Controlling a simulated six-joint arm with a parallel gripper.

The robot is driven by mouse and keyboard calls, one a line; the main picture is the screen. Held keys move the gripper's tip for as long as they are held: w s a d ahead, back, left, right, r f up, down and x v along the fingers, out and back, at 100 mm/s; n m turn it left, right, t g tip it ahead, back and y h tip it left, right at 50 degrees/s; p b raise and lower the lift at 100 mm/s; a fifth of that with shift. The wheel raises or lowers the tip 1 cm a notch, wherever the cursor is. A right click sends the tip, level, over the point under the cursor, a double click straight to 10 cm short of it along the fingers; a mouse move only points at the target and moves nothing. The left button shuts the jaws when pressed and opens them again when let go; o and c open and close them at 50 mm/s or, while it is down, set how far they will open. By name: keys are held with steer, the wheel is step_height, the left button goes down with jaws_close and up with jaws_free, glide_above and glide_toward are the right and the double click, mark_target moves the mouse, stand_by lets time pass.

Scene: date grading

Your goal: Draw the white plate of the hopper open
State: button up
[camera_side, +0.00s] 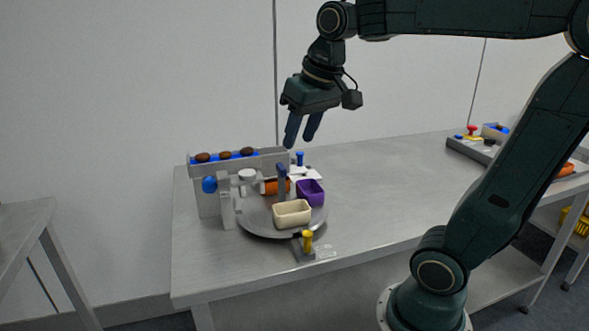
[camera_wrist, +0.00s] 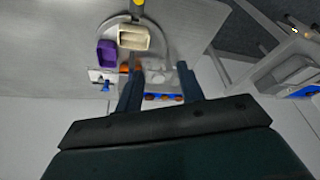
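The grey hopper (camera_side: 207,204) stands at the left of the table, with brown dates (camera_side: 225,155) lying in its blue-lined trough. A white plate (camera_side: 308,175) lies at the trough's right end, with an upright blue knob (camera_side: 300,158) on it. The plate (camera_wrist: 97,75) and knob (camera_wrist: 106,86) also show in the wrist view, left of my fingers. My gripper (camera_side: 303,143) is above the plate, pointing down. Its two blue fingers are apart and empty, touching nothing. In the wrist view my gripper (camera_wrist: 158,72) hides part of the hopper.
A round grey turntable (camera_side: 258,229) carries a cream tub (camera_side: 291,213), a purple tub (camera_side: 310,192) and an orange tub (camera_side: 271,187). A blue post (camera_side: 282,183) rises among them. A yellow knob (camera_side: 307,239) stands in front. The table's middle is clear.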

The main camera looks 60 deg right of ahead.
steer(key=w+d+r+m+g, duration=0.1)
steer(key=w+d+m, duration=0.1)
steer(key=w+d, duration=0.4)
steer(key=m+g, duration=0.3)
steer(key=m, duration=0.3)
glide_above(300, 153)
step_height(300, 153, down, 7)
steer(key=shift+d+r+y, duration=0.1)
steer(key=shift+d+y, duration=0.1)
steer(key=shift+y, duration=0.2)
steer(key=shift+f, duration=6.9)
jaws_close()
